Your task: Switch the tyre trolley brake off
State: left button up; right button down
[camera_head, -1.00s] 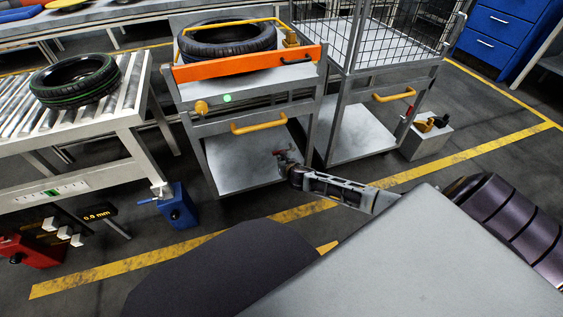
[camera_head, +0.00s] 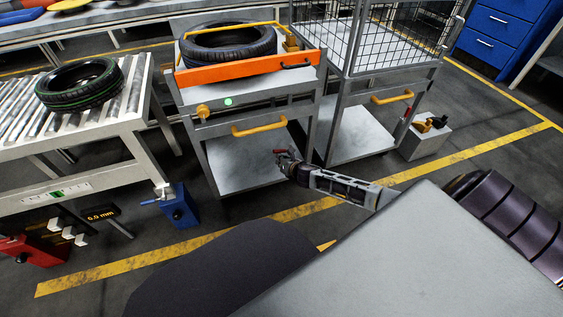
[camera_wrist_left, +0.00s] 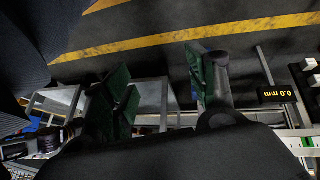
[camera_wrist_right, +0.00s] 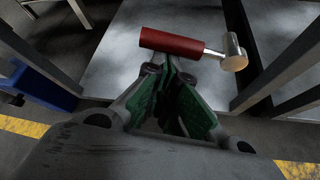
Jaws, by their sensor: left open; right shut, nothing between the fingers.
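The tyre trolley (camera_head: 214,129) holds a black tyre (camera_head: 232,53) behind its orange front bar. A red brake handle (camera_wrist_right: 185,43) on a metal rod with a pale round end shows in the right wrist view, lying crosswise over the trolley's lower shelf (camera_wrist_right: 150,65). My right gripper (camera_wrist_right: 172,70) is shut and empty, its fingertips just below the handle in that view; I cannot tell whether they touch. In the head view the right gripper (camera_head: 285,160) is at the trolley's lower right. My left gripper (camera_wrist_left: 160,85) is open and empty, shown only in its wrist view.
A wire-cage trolley (camera_head: 362,90) stands close on the right. A roller conveyor (camera_head: 75,125) with a green-lined tyre (camera_head: 80,84) is on the left. A blue box (camera_head: 178,205) and a gauge reading 0.0 mm (camera_head: 103,213) stand near it. The floor in front has yellow lines.

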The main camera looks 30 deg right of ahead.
aim_at(278, 152)
jog(key=r+m+t+y, duration=0.1)
jog(key=d+r+m+y, duration=0.1)
jog(key=r+m, duration=0.1)
jog(key=shift+r+m+t+y, duration=0.3)
jog(key=shift+t+y, duration=0.1)
jog(key=shift+s+d+r+m+t+y+b, duration=0.2)
jog(key=shift+d+r+m+t+y+b, duration=0.45)
jog(key=shift+m, duration=0.55)
pick_arm(q)
jog(key=shift+n+t+h, duration=0.3)
jog(key=shift+t, duration=0.1)
jog(key=f, duration=0.1)
jog(key=f+b, duration=0.1)
jog(key=f, duration=0.2)
jog(key=shift+d+f, duration=0.4)
pick_arm(e)
jog(key=d+r+m+t+y, duration=0.1)
jog(key=m, duration=0.1)
jog(key=d+r+m+t, duration=0.1)
jog(key=m, duration=0.1)
jog(key=shift+s+d+y, duration=0.3)
jog(key=shift+s+y, duration=0.05)
pick_arm(q)
jog(key=shift+s, duration=0.15)
